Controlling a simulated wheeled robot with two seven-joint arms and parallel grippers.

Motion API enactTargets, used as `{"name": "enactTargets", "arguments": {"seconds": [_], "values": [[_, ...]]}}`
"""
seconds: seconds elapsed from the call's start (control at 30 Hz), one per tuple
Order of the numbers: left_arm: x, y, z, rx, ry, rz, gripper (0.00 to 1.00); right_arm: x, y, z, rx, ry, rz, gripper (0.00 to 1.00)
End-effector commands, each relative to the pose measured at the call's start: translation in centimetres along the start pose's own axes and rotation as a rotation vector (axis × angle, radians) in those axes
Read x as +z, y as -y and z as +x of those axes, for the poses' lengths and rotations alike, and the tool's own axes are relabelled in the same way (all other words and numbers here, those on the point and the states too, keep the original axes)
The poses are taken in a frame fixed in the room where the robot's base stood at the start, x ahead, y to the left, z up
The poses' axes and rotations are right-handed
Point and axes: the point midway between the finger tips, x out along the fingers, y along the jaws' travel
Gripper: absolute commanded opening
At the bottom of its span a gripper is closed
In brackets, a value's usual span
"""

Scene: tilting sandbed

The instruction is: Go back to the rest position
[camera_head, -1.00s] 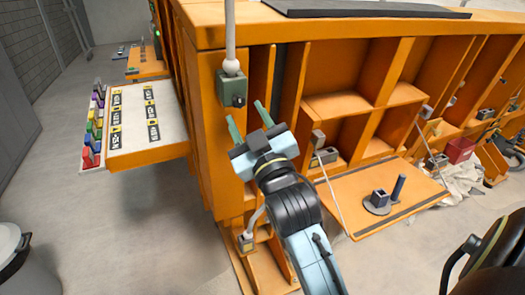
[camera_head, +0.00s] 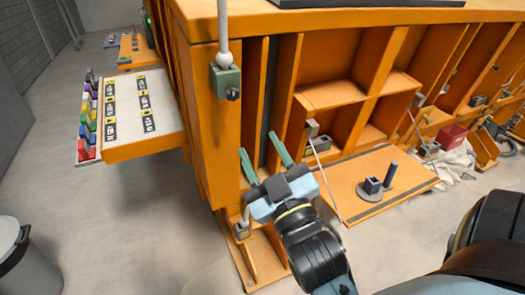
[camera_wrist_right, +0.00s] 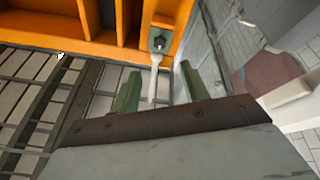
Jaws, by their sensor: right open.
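My right gripper (camera_head: 263,165) is open and empty in the head view, in front of the orange cabinet's near corner. It is below and a little right of a green switch box (camera_head: 226,82) with a dark knob and a pale pipe running up from it. In the right wrist view the two green fingers of the right gripper (camera_wrist_right: 158,90) stand apart. The green box (camera_wrist_right: 159,40) and its pale pipe show beyond them, with no contact seen. My left gripper is not in view.
The orange cabinet (camera_head: 203,130) fills the middle and right. A fold-down shelf (camera_head: 340,185) with a grey holder juts out right of my gripper. A pale-topped side shelf (camera_head: 165,115) juts out left. A grey bin (camera_head: 12,245) stands lower left. The floor between is clear.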

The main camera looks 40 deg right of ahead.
Motion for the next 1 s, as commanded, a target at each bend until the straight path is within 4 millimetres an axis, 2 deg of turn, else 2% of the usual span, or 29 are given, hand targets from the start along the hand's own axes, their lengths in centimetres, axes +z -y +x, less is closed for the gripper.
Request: {"name": "enactTargets", "arguments": {"seconds": [0.37,0.43,0.5,0.57,0.67,0.7,0.77,0.87,1.0], "values": [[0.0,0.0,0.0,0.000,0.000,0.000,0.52,0.0,0.0,0.0,-0.001,0.000,0.000,0.45],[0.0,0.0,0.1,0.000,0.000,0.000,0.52,0.5,0.5,0.0,-0.009,0.008,0.003,0.45],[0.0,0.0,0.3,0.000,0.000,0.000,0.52,1.9,1.7,0.0,-0.035,0.031,0.013,0.45],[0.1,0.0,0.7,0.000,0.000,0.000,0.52,4.0,3.5,-0.2,-0.073,0.066,0.026,0.45],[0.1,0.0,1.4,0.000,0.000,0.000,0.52,9.1,7.8,-1.1,-0.161,0.156,0.059,0.45],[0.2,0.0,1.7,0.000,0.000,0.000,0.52,11.4,9.8,-1.8,-0.202,0.199,0.071,0.45],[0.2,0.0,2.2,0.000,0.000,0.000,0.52,14.9,12.7,-3.1,-0.262,0.267,0.091,0.45],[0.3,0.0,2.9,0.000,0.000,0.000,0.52,20.6,17.0,-5.9,-0.356,0.382,0.119,0.45],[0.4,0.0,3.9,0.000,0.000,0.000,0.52,28.3,22.3,-11.4,-0.477,0.554,0.147,0.45]]}}
